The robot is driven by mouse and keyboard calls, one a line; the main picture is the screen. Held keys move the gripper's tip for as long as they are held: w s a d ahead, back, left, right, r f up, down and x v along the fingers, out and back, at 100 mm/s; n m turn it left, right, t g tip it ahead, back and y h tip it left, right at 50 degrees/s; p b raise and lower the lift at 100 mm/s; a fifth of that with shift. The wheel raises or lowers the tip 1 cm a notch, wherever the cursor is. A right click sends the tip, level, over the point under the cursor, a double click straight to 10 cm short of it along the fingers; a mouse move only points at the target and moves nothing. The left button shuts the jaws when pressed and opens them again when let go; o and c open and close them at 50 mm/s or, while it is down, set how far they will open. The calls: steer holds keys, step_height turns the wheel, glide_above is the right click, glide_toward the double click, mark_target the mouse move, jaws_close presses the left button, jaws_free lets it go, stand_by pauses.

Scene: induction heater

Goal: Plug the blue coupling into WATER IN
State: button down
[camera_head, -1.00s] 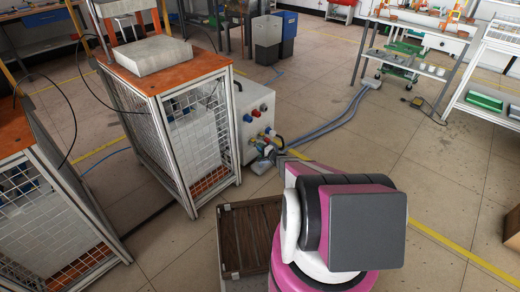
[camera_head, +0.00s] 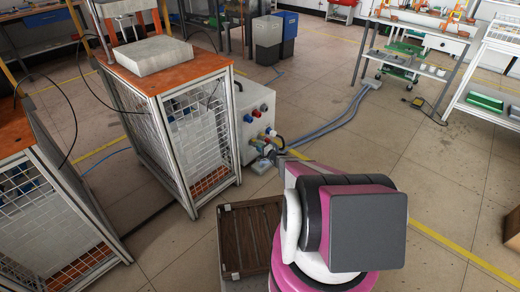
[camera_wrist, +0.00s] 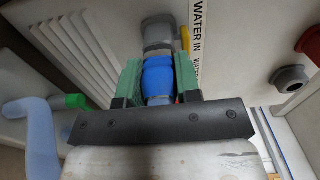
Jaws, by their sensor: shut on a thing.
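In the wrist view my gripper (camera_wrist: 156,92) is shut on the blue coupling (camera_wrist: 158,76), which sits between its two green finger pads. Right in front of the coupling is a grey round port (camera_wrist: 157,34) on the white panel, beside a label reading "WATER IN" (camera_wrist: 200,30). The coupling lines up with this port and looks close to or touching it; whether it is seated I cannot tell. In the head view the white heater cabinet (camera_head: 250,105) stands behind the caged frame, and my arm hides most of the gripper.
In the wrist view a grey fitting (camera_wrist: 290,78) and a red part (camera_wrist: 312,42) are at right, and a green fitting with a pale blue hose (camera_wrist: 28,117) at left. A yellow part is by the port. Blue hoses (camera_head: 330,128) lie on the floor; a brown slatted crate (camera_head: 248,238) is near.

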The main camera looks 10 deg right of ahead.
steer(key=shift+w+a, duration=0.15)
steer(key=shift+w, duration=0.05)
steer(key=c, duration=0.7)
jaws_free()
steer(key=shift+c, duration=0.2)
